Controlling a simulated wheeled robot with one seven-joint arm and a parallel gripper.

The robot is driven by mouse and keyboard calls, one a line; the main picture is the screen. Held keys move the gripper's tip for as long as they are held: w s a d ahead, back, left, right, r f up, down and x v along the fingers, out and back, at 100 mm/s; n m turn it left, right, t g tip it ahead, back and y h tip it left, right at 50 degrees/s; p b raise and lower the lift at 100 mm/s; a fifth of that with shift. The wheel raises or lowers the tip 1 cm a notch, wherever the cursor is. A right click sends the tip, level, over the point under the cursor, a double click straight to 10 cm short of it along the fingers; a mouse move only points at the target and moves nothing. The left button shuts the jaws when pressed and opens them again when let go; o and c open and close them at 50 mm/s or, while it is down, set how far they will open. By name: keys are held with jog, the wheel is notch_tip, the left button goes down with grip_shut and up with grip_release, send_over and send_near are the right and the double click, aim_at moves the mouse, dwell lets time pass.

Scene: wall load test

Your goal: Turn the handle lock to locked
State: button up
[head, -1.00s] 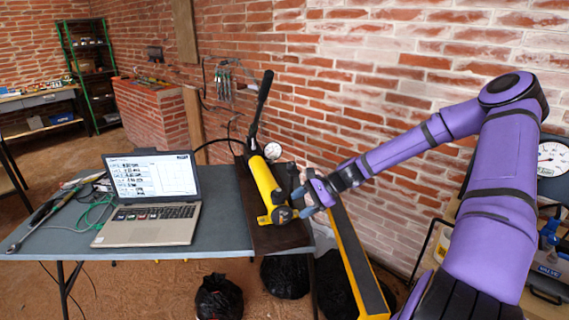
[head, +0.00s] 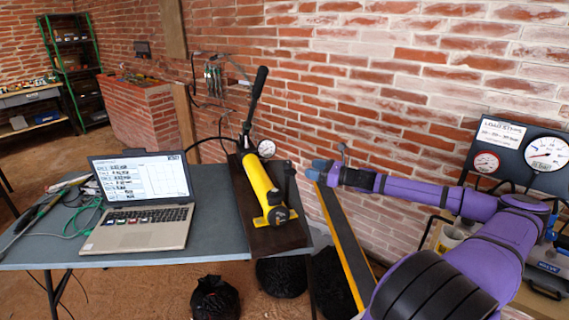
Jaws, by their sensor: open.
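The yellow hand pump (head: 259,190) lies on a dark board at the right end of the table, with its long black handle (head: 255,98) raised and leaning up to the right. A small dark fitting (head: 289,180) stands beside the pump body on its right. I cannot make out which part is the handle lock, or its position.
An open laptop (head: 142,200) stands on the grey table (head: 40,258), with green cables and tools at its left. A yellow and black beam (head: 343,235) slants beneath my arm. A brick wall (head: 390,85) rises behind. Gauges (head: 546,152) stand at the right, black bags (head: 216,298) below.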

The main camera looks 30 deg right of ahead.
aim_at(287, 162)
jog(key=x, duration=1)
jog(key=shift+w+a, duration=0.2)
jog(key=c, duration=0.9)
